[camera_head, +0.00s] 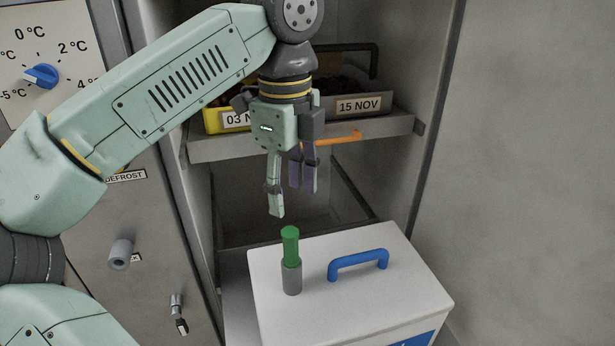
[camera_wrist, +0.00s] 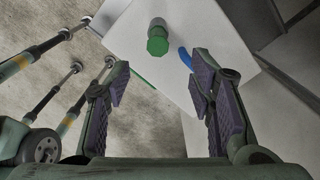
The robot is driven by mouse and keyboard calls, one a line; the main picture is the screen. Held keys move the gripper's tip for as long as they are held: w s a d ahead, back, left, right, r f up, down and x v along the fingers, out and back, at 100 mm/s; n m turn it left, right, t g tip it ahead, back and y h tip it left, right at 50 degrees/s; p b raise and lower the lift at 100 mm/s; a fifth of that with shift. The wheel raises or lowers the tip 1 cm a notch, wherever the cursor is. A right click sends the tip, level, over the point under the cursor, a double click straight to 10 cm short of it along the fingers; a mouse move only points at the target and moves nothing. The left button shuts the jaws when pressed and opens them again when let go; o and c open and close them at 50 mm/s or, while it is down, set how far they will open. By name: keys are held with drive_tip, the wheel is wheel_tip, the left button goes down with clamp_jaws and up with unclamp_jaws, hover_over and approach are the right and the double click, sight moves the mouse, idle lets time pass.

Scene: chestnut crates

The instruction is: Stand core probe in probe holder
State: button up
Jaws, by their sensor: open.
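The core probe (camera_head: 290,243) shows as a green rod standing upright in a grey cylindrical probe holder (camera_head: 292,278) on the lid of a white box. In the wrist view the green end of the probe (camera_wrist: 157,42) is seen ahead of the fingers, with part of the grey holder (camera_wrist: 157,22) behind it. My gripper (camera_head: 293,203) is open and empty, pointing down above the probe and apart from it. In the wrist view my gripper's fingers (camera_wrist: 160,95) are spread wide, with nothing between them.
The white box (camera_head: 385,290) has a blue handle (camera_head: 358,263) beside the holder. Behind my gripper, a shelf (camera_head: 388,130) bears crates labelled 03 N… (camera_head: 215,121) and 15 NOV (camera_head: 358,106). An orange handle (camera_head: 338,137) juts from the shelf's front. A panel with a blue dial (camera_head: 42,76) stands left.

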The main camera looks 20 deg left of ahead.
sight(290, 232)
drive_tip(key=shift+a+f, duration=0.2)
drive_tip(key=shift+f, duration=0.1)
wheel_tip(290, 232, down, 10)
drive_tip(key=shift+s+f+p, duration=0.1)
drive_tip(key=shift+p, duration=0.5)
drive_tip(key=shift+c, duration=0.4)
clamp_jaws()
drive_tip(key=c, duration=0.6)
unclamp_jaws()
drive_tip(key=shift+c, duration=0.2)
clamp_jaws()
drive_tip(key=shift+r, duration=0.65)
